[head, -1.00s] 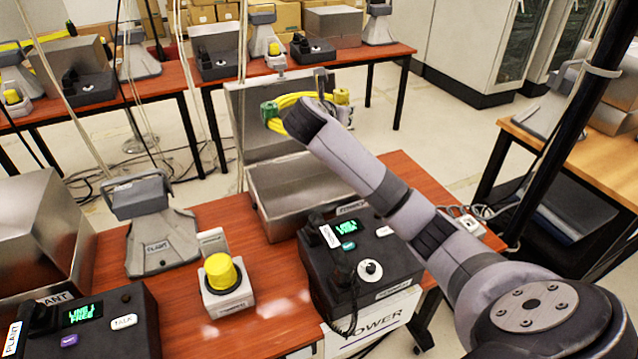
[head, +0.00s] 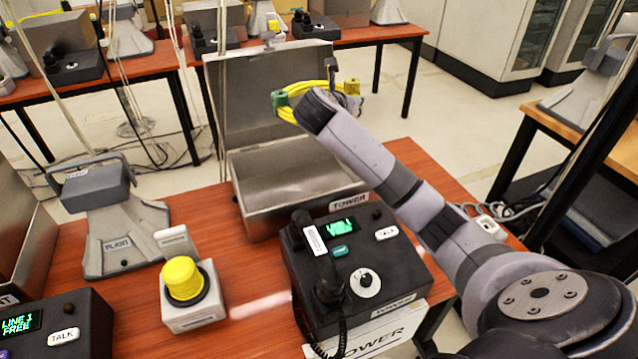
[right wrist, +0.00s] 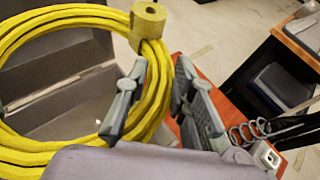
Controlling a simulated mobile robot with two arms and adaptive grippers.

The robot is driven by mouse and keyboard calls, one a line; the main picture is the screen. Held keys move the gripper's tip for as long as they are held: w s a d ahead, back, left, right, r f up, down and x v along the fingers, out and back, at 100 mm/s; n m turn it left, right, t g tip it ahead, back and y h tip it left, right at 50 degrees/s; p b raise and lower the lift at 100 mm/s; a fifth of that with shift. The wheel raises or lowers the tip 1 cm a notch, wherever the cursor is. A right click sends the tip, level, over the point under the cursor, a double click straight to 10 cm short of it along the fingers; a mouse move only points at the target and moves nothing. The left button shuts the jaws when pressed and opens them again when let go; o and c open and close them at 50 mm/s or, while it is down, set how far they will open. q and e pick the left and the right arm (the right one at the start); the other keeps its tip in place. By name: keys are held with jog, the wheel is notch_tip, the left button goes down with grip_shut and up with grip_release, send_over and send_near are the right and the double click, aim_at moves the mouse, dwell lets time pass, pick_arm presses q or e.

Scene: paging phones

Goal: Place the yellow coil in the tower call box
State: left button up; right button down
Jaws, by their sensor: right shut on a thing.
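The yellow coil (head: 314,92) is up in the air near the raised lid of the metal tower call box (head: 246,210). It has a green fitting at one end and a yellow one at the other. My right gripper (right wrist: 150,100) is shut on the coil, with one finger on each side of its strands in the right wrist view. In the head view my forearm hides most of this gripper. The call box stands open on the red-brown table, its inside bare where it shows, with a TOWER label at its front right corner. My left gripper is not in view.
The black TOWER phone (head: 355,265) stands in front of the box. A yellow beacon (head: 183,278) on a white base and the grey PLANT loudspeaker (head: 122,235) stand to the left. A dark pole rises at the right.

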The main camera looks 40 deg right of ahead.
notch_tip(320, 180, down, 18)
jog(key=shift+f, duration=0.25)
jog(key=shift+s+f, duration=0.1)
jog(key=shift+f, duration=0.5)
jog(key=c, duration=1.7)
grip_release()
jog(key=shift+a+f, duration=0.1)
jog(key=o, duration=0.3)
jog(key=shift+o, duration=0.2)
